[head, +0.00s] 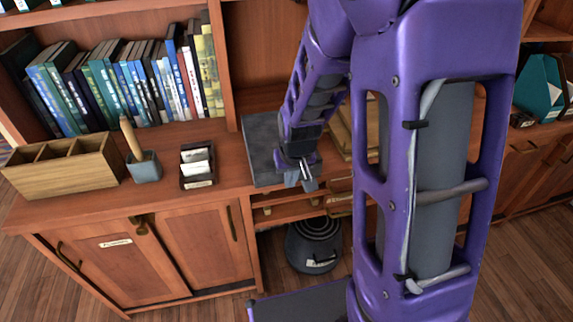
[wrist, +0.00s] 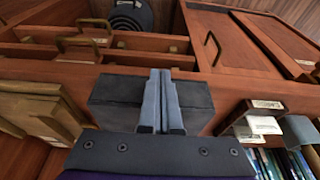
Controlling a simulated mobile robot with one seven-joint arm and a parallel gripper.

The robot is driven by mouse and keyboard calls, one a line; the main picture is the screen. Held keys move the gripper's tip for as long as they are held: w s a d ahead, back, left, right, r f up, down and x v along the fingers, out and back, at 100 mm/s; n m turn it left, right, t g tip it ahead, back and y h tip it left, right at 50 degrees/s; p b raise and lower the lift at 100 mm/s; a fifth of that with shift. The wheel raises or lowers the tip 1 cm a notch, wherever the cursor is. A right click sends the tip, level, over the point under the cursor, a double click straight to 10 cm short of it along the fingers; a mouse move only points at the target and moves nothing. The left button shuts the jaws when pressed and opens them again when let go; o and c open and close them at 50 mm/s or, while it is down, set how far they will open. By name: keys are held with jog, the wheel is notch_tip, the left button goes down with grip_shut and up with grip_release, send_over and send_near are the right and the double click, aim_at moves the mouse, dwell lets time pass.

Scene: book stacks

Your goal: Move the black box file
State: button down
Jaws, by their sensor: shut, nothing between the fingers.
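The black box file (head: 262,138) looks like a dark grey, flat-topped box lying on the wooden counter, left of my arm. In the wrist view the box file (wrist: 112,92) shows on both sides of my fingers, which cover its middle. My gripper (head: 307,183) is shut and empty, near the box file's right front part by the counter edge. Its two grey fingers (wrist: 161,75) lie together in the wrist view. I cannot tell whether they touch the box. My arm hides part of the counter to the right.
A small card tray (head: 198,165), a grey pot (head: 145,167) and a wooden divided box (head: 65,165) stand left on the counter. Books (head: 125,85) fill the shelf behind. Wooden frames (wrist: 40,108) lie on the box's other side. A dark round container (head: 313,245) sits below.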

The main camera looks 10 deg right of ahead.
jog(key=shift+w, duration=1.2)
